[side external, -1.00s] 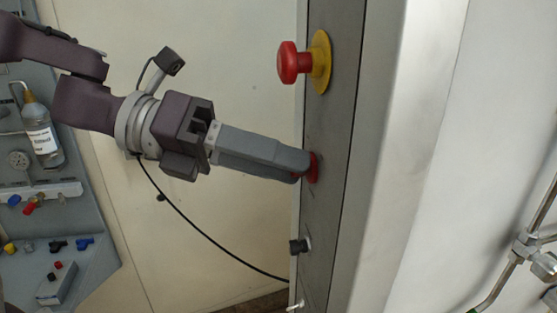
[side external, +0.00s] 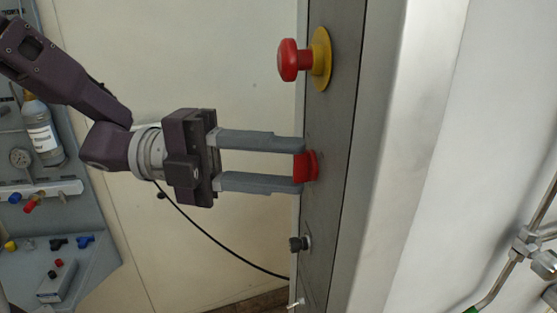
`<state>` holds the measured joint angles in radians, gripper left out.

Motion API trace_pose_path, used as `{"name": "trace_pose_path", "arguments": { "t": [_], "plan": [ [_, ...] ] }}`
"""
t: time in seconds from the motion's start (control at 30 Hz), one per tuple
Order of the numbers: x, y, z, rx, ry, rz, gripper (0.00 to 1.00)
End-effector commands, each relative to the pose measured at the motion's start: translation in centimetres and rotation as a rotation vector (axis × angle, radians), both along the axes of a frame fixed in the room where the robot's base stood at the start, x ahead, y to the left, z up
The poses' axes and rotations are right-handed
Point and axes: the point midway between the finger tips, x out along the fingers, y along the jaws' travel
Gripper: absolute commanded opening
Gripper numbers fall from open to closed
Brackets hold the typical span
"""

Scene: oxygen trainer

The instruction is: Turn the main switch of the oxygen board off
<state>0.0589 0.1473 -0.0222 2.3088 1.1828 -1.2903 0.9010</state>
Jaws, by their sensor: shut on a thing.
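The main switch (side external: 306,167) appears to be the red knob on the narrow face of the grey oxygen board (side external: 333,130), below the red mushroom button. My gripper (side external: 301,166) comes in from the left, pointing at the board. Its two grey fingers lie one above the other, with the red knob between their tips. The gripper is shut on this knob. The fingertips cover part of its edges, and its markings cannot be read.
A red mushroom button (side external: 290,60) with a yellow collar (side external: 321,60) sticks out just above. A small black knob (side external: 299,243) sits below. A panel with a bottle (side external: 42,135) and fittings stands at left. Metal pipes (side external: 522,245) are at lower right.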

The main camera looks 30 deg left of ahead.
Motion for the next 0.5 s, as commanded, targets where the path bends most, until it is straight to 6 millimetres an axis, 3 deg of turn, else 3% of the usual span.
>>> {"name": "trace_pose_path", "arguments": {
  "t": [0.5],
  "plan": [
    [-0.06, -0.04, -0.47, -0.332, 0.332, 0.001, 0.0]
  ]
}}
